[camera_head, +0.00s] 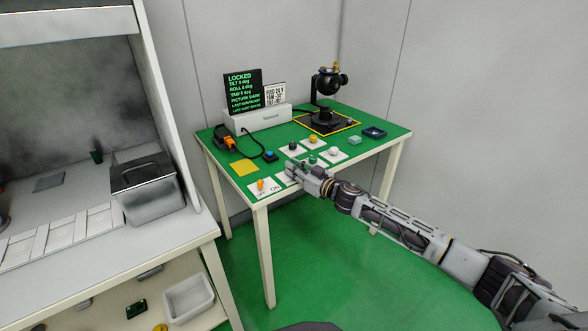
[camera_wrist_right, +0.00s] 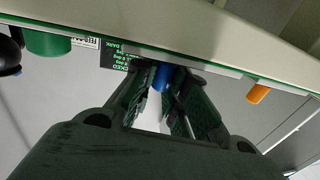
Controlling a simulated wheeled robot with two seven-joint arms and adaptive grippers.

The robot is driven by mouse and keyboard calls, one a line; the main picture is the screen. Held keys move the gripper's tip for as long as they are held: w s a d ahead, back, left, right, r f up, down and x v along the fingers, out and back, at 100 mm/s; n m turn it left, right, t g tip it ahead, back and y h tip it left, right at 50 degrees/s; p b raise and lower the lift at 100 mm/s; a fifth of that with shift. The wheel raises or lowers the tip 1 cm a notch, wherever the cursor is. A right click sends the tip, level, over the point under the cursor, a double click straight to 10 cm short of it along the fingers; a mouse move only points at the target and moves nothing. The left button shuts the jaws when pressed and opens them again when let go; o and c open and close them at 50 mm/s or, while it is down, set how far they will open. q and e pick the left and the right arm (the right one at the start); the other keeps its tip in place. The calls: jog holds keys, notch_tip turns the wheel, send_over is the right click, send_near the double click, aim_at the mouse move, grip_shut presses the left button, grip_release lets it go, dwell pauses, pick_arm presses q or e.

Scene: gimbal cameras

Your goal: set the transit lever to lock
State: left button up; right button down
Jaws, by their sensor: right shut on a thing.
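A blue lever (camera_wrist_right: 162,77) sits between the fingertips of my right gripper (camera_wrist_right: 165,92) in the right wrist view, and the gripper is shut on it. In the head view my right gripper (camera_head: 300,172) is at the front of the green table, over a white plate (camera_head: 281,178). It hides the lever there, so its exact setting and label cannot be read. An orange lever (camera_head: 261,184) stands on the white plate beside it; it also shows in the right wrist view (camera_wrist_right: 258,94). A black display (camera_head: 243,91) reads LOCKED on its top line. My left gripper is not in view.
The green table (camera_head: 350,124) carries several knobs on white plates, a blue button (camera_head: 270,156), a yellow pad (camera_head: 245,168) and a black gimbal camera (camera_head: 326,85) at the back. A workbench (camera_head: 180,230) stands at the left. Green floor is open in front.

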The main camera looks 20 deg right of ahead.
jog(key=shift+w+d+r+h, duration=0.25)
jog(key=shift+w+d+h, duration=0.05)
jog(key=shift+d, duration=0.3)
jog(key=c, duration=1.4)
grip_release()
jog(key=shift+a+f, duration=0.1)
jog(key=shift+f, duration=0.05)
jog(key=shift+s+a+f, duration=0.1)
jog(key=shift+s+a, duration=0.05)
jog(key=shift+s, duration=0.1)
jog(key=shift+v, duration=5.85)
jog(key=shift+f, duration=0.1)
